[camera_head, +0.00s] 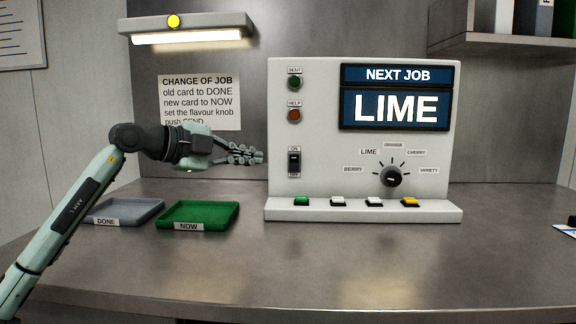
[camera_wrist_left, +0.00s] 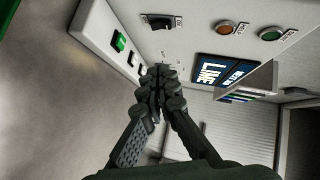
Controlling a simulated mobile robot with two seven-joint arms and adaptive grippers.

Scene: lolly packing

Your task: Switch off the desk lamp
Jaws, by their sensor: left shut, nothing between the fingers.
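The lamp (camera_head: 188,27) is a grey bar on the back wall at the upper left. Its strip underneath glows white, and a round yellow button (camera_head: 174,21) is on its front. My left gripper (camera_head: 258,157) is shut and empty, pointing right, below the lamp and close to the left side of the control panel (camera_head: 330,150). In the left wrist view its fingertips (camera_wrist_left: 158,76) are together in front of the panel. A black ON/OFF rocker switch (camera_head: 294,162) is on the panel, just right of the fingertips; it also shows in the left wrist view (camera_wrist_left: 158,22). My right gripper is not in view.
A grey DONE tray (camera_head: 140,203) and a green NOW tray (camera_head: 233,205) lie on the desk, left of the panel. The panel has a flavour knob (camera_head: 391,176) and a LIME screen (camera_head: 396,108). A notice (camera_head: 165,120) hangs below the lamp.

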